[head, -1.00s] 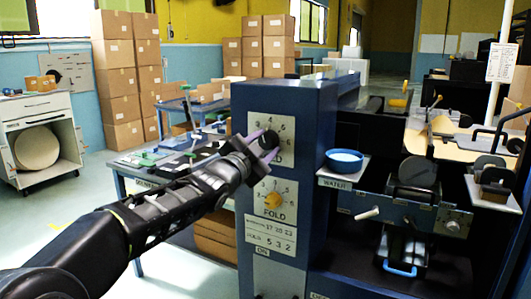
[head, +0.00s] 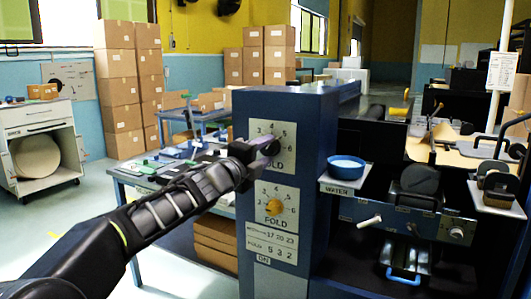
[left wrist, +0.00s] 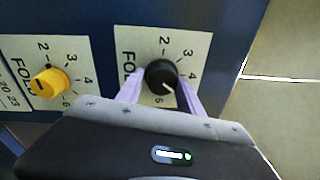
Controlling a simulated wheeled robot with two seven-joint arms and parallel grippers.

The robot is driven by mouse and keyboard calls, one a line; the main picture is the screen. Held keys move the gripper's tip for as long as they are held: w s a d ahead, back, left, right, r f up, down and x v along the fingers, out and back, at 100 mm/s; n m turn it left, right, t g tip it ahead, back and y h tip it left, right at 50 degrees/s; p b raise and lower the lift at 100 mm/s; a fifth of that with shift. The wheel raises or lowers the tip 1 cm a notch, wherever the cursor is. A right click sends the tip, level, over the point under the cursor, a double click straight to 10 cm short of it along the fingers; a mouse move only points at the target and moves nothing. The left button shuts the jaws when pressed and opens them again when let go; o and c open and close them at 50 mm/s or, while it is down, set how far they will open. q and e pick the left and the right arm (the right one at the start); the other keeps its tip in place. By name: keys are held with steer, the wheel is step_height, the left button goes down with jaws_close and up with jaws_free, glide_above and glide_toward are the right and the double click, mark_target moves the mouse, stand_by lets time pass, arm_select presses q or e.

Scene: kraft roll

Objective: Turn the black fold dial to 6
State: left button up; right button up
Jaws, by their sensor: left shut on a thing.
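The black fold dial (left wrist: 160,77) sits on a white plate on the blue panel. In the left wrist view its white mark points down and right, between the 4 and the 6, about where 5 belongs. The 5 is hidden there. My left gripper (head: 267,146) is shut on the dial, with one lilac finger on each side of it in the left wrist view (left wrist: 160,88). In the head view the gripper covers most of the dial. My right gripper is in neither view.
A yellow dial (head: 274,207) with its own FOLD scale is just below; it also shows in the left wrist view (left wrist: 49,82). A blue bowl (head: 346,167) stands on the WATER shelf to the right. A table (head: 150,182) stands behind my left arm.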

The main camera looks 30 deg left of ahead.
arm_select(q)
steer(key=m, duration=0.6)
steer(key=shift+a+r+h, duration=0.1)
steer(key=shift+r+h, duration=0.2)
steer(key=shift+r, duration=0.05)
steer(key=m, duration=0.5)
steer(key=shift+g, duration=0.3)
steer(key=o, duration=1.2)
steer(key=shift+o, duration=0.4)
steer(key=shift+f, duration=0.15)
steer(key=s, duration=0.7)
steer(key=shift+s+a, duration=0.25)
steer(key=shift+s, duration=0.1)
